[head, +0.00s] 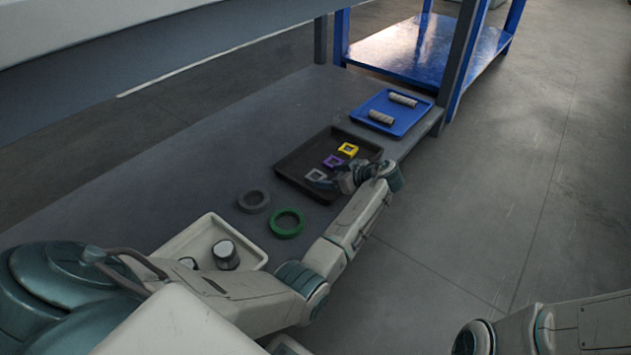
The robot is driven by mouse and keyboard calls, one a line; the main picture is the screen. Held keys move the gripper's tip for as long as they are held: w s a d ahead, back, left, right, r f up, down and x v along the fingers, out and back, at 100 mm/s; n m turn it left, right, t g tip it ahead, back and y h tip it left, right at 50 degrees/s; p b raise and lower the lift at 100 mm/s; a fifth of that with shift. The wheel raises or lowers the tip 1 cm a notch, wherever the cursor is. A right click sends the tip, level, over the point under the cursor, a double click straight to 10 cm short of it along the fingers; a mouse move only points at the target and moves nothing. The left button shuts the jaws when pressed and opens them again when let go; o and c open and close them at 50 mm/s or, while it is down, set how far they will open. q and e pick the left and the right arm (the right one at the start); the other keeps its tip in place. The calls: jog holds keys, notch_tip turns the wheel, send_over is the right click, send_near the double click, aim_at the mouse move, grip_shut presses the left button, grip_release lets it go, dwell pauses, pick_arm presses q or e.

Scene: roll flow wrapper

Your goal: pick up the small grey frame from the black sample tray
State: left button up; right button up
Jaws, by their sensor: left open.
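The black sample tray (297,160) lies on the grey shelf. In it are a small grey frame (315,175), a purple frame (333,161) and a yellow frame (348,149), in a row. The grey frame is nearest to me and stays flat in the tray. My left gripper (325,184) is open and reaches over the tray's near right side, with its fingertips close beside the grey frame. I cannot tell whether they touch it. My right gripper is out of view; only part of my right arm shows at the bottom right.
A green ring (286,222) and a dark grey ring (253,200) lie left of my left forearm. A pale tray (191,238) holds dark, light-topped cylinders. A blue tray (391,129) with two rolls (403,99) lies beyond the black tray. The shelf's left part is clear.

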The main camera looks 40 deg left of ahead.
aim_at(315, 177)
pick_arm(q)
jog(key=b+x, duration=0.1)
jog(key=x, duration=0.1)
jog(key=b+x, duration=0.1)
jog(key=shift+s+a+f+b, duration=0.2)
jog(key=shift+f+b, duration=0.1)
jog(key=shift+f, duration=0.25)
jog(key=shift+a+f, duration=0.1)
jog(key=shift+a, duration=0.25)
jog(key=shift+c, duration=0.2)
jog(key=c, duration=1)
jog(key=shift+r, duration=0.2)
